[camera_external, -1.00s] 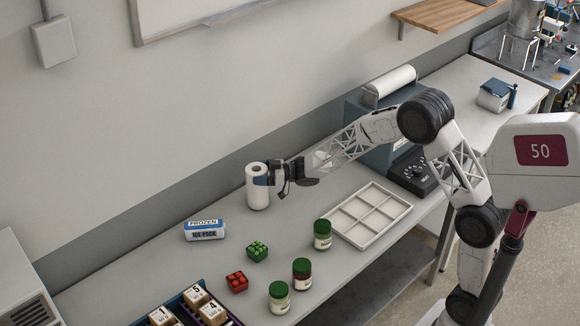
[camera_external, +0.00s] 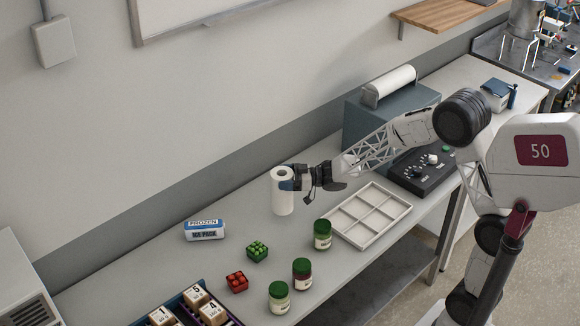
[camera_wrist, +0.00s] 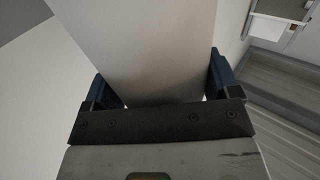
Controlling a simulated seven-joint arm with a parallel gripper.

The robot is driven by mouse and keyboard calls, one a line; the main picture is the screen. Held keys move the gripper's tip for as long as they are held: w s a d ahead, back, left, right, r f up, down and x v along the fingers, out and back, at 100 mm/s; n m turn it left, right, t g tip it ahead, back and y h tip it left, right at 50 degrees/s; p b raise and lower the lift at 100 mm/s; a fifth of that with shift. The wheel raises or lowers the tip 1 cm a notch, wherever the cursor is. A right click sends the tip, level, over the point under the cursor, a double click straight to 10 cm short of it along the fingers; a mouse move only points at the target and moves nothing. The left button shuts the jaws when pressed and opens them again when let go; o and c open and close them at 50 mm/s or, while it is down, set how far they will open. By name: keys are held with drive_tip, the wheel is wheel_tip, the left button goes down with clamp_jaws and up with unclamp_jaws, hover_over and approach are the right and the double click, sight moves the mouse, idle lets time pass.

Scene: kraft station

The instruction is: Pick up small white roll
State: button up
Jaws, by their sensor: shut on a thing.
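The small white roll (camera_external: 282,196) is an upright white cylinder with a dark core hole on top, above the grey bench in the external view. My gripper (camera_external: 290,183) is shut on the roll from its right side. In the wrist view, the roll (camera_wrist: 150,45) fills the upper middle between the two dark blue fingers of my gripper (camera_wrist: 165,85). Whether the roll's bottom touches the bench is hard to tell.
A white compartment tray (camera_external: 367,216) lies right of the roll. A blue-grey machine (camera_external: 368,122) stands behind.

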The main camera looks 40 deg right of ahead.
drive_tip(key=shift+s+d+r, duration=0.1)
drive_tip(key=shift+s+d, duration=0.1)
drive_tip(key=shift+s, duration=0.85)
drive_tip(key=shift+s+d+r, duration=0.1)
drive_tip(key=shift+s+d, duration=0.1)
drive_tip(key=shift+s, duration=0.85)
drive_tip(key=shift+d, duration=0.15)
